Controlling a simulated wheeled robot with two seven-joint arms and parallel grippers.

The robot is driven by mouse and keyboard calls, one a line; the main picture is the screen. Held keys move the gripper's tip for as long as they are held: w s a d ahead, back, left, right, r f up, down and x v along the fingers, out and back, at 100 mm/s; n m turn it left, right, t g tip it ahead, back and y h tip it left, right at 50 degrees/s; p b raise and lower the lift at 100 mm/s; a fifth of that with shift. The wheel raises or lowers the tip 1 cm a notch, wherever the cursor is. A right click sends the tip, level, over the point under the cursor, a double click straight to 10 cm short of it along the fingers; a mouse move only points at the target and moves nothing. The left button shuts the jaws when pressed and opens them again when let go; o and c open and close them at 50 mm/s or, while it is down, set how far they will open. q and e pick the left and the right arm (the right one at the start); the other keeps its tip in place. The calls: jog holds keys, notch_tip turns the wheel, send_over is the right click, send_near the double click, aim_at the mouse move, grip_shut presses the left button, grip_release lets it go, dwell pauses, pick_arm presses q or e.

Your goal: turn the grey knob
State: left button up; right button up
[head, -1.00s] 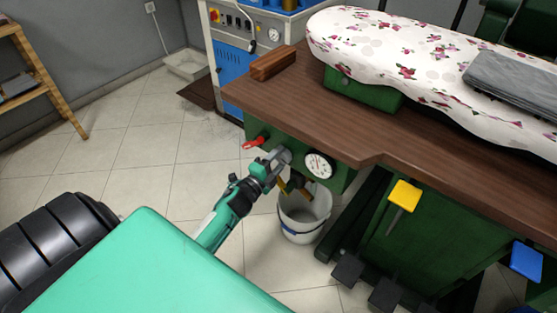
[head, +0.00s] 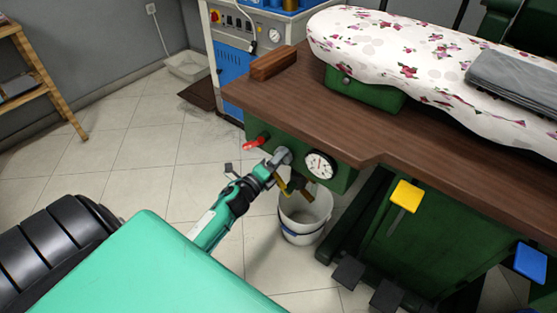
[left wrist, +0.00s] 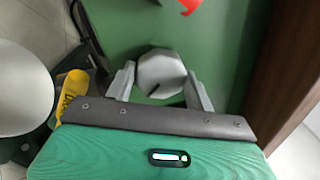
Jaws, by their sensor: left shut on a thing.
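My right gripper is not in view.
A red-handled valve (head: 255,142) is left of the knob and a round gauge (head: 320,164) is to its right. A white bucket (head: 304,215) stands on the floor below. The brown tabletop (head: 300,105) overhangs the panel. Open tiled floor lies to the left.

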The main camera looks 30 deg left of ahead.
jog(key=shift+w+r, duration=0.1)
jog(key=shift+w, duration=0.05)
pick_arm(q)
jog(key=o, duration=1)
jog(key=shift+c, duration=0.2)
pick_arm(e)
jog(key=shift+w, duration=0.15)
pick_arm(q)
jog(key=s+a+f, duration=0.1)
jog(key=s, duration=1.2)
jog(key=shift+s+a, duration=0.25)
jog(key=shift+s, duration=0.1)
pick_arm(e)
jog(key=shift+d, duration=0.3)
pick_arm(q)
jog(key=shift+f, duration=0.1)
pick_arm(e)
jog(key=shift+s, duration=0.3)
